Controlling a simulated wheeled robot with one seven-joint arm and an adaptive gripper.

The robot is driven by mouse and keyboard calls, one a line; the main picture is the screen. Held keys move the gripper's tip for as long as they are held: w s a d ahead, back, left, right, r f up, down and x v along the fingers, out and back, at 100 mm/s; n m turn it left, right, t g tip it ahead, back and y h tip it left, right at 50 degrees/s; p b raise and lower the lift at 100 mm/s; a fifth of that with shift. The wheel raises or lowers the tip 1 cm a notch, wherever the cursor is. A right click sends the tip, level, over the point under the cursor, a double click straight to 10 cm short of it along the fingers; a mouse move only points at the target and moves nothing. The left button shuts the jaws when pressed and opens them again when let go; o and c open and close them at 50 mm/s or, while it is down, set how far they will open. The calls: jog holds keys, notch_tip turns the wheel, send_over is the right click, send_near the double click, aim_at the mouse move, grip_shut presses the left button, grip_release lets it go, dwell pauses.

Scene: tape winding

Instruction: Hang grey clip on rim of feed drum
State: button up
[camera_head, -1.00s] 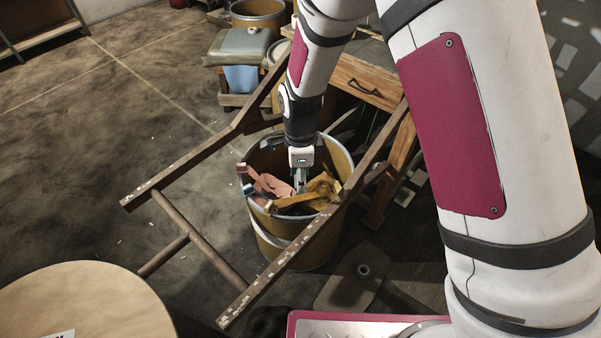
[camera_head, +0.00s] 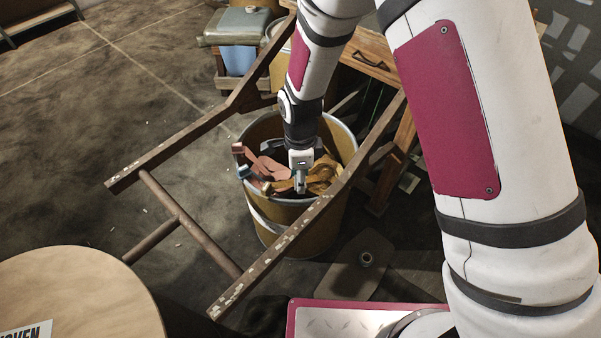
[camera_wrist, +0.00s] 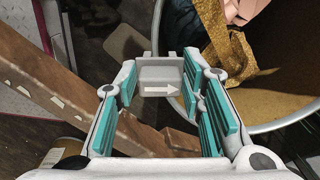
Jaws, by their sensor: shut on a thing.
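My gripper (camera_head: 300,188) is over the near side of the feed drum (camera_head: 322,225), a tan drum with a pale metal rim. In the wrist view, my gripper (camera_wrist: 160,102) has teal finger pads on either side of the grey clip (camera_wrist: 158,76), which carries a white arrow pointing right. My gripper is shut on the clip. The drum's rim (camera_wrist: 262,126) curves close by on the clip's right, partly behind the right finger. I cannot tell whether clip and rim touch. In the head view the clip is too small to make out clearly.
A dark wooden frame (camera_head: 163,158) with chipped paint leans across the drum, its near rail close to my gripper. Brown and pinkish scraps (camera_head: 265,168) fill the drum. A round table (camera_head: 75,290) is at lower left and a wooden drawer unit (camera_head: 368,72) behind. Open floor is left.

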aim_at(300, 198)
jog(key=shift+f+b, duration=2.45)
jog(key=shift+f, duration=1.35)
jog(key=o, duration=1)
jog(key=shift+r, duration=0.1)
